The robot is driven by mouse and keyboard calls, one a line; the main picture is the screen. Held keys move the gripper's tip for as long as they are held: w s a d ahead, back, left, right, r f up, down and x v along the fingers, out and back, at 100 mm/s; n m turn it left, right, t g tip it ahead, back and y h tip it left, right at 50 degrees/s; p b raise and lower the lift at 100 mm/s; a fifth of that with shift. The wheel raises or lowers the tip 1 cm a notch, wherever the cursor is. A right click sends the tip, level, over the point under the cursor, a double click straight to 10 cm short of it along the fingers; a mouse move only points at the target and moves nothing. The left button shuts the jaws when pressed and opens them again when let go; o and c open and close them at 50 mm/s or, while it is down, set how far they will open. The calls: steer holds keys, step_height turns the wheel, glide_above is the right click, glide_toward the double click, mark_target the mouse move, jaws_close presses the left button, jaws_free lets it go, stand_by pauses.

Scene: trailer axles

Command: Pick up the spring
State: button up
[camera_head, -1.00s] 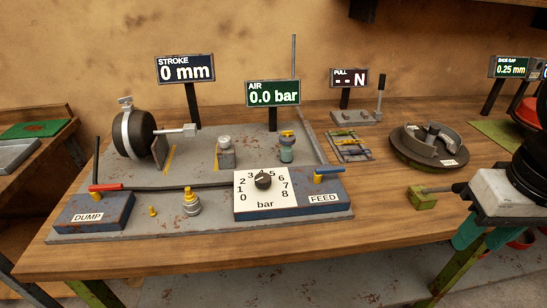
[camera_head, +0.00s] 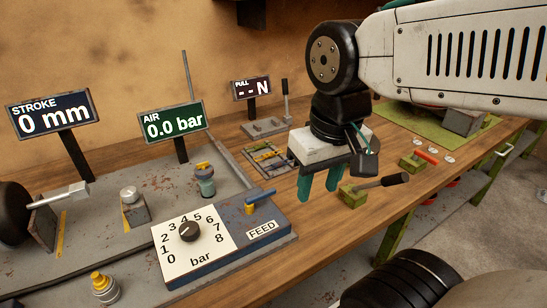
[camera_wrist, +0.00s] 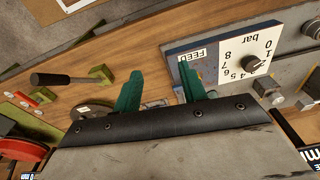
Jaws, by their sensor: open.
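My gripper (camera_head: 318,184) hangs over the wooden bench, right of the feed block, with its two teal fingers apart and nothing visible between them. The fingers also show spread in the wrist view (camera_wrist: 160,74). I cannot clearly make out the spring. A small rack of slim metal parts (camera_head: 266,158) lies on the bench left of and behind my gripper. Its parts are too small to tell whether one is the spring. My arm hides part of the bench behind it.
The blue feed block (camera_head: 262,220) with its pressure dial stands front left of my gripper. The pull stand (camera_head: 266,127) is behind the rack. A dark-handled tool with a green block (camera_head: 372,188) lies to the right. Bare wood lies between.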

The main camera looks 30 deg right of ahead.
steer(key=w+m, duration=0.3)
steer(key=w, duration=0.4)
steer(key=m, duration=1.4)
glide_toward(279, 163)
steer(key=s, duration=0.1)
steer(key=shift+t, duration=0.4)
steer(key=f, duration=0.2)
steer(key=w+f, duration=0.1)
steer(key=f, duration=0.2)
steer(key=w+f, duration=0.1)
steer(key=f, duration=0.2)
steer(key=shift+f, duration=0.15)
jaws_close()
